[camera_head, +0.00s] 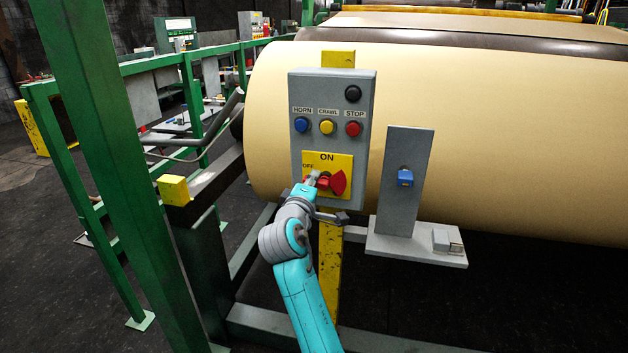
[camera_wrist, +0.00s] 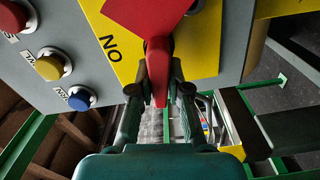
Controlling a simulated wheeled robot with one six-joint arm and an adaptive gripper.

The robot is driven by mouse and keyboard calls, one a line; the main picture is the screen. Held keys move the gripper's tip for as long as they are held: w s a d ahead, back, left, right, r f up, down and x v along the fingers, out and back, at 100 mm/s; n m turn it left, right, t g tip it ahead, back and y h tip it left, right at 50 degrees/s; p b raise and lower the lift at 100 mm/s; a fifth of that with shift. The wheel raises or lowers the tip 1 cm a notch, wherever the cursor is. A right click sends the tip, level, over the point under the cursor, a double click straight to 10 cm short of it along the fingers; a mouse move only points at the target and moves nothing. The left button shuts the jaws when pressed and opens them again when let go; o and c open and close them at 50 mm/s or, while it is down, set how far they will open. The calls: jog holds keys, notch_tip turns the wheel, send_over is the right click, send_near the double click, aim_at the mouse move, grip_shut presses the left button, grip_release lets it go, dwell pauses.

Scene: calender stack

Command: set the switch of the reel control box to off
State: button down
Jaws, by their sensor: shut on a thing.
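The reel control box (camera_head: 362,125) is a grey upright panel with a yellow switch plate (camera_head: 341,162) low on its face. The plate reads ON at the top and OFF at the left. The red switch (camera_head: 338,182) has a wide part at the right, and its handle points left, towards the OFF side. In the wrist view the red handle (camera_wrist: 158,75) runs down between the two dark fingers of my gripper (camera_wrist: 160,92). My gripper is shut on this handle. In the head view my gripper (camera_head: 313,181) partly covers the handle and sits close to the OFF label.
Blue (camera_head: 301,125), yellow (camera_head: 327,127) and red (camera_head: 353,129) buttons and a black knob (camera_head: 353,94) sit above the switch. A grey bracket (camera_head: 408,165) with a blue part stands at the right. A large cream roll (camera_head: 500,130) is behind. A green post (camera_head: 115,160) stands at the left.

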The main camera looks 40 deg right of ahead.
jog(key=shift+f+n, duration=0.3)
jog(key=shift+n, duration=0.7)
jog(key=c, duration=1.1)
grip_release()
jog(key=shift+a, duration=0.1)
jog(key=v, duration=1.2)
jog(key=shift+f, duration=0.1)
